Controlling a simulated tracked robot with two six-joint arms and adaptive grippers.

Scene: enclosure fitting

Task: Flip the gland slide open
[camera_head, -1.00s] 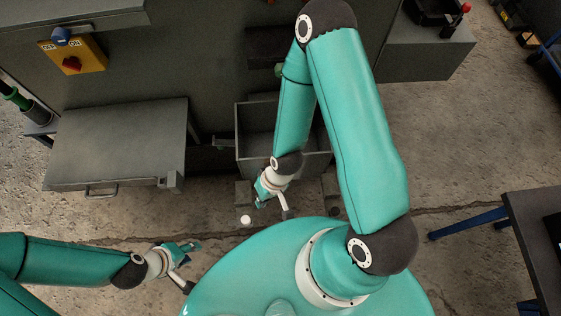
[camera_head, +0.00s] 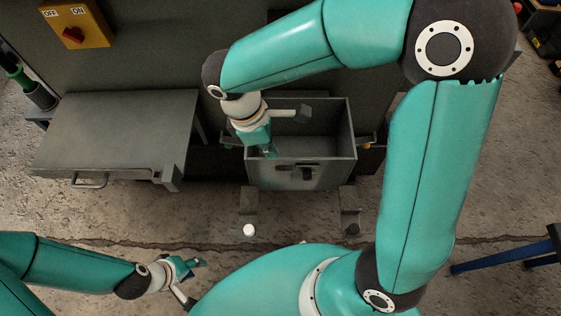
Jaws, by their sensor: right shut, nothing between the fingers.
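A grey open-topped enclosure box (camera_head: 335,177) stands in the middle of the camera_head view against the large grey cabinet. Its front wall carries a dark slotted fitting (camera_head: 297,170), which may be the gland slide; I cannot tell its position clearly. My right gripper (camera_head: 270,152) points down at the left part of the box's front rim, just left of the fitting. It is shut and empty; whether it touches the rim is unclear. My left gripper (camera_head: 199,263) is low at the left, well away from the box, and its finger gap is too small to judge.
A grey bench or lid with a handle (camera_head: 115,135) is left of the box. A yellow ON/OFF switch plate (camera_head: 92,30) is on the cabinet. A small white cylinder (camera_head: 249,230) stands before the box. A blue-legged table (camera_head: 545,255) is at the right.

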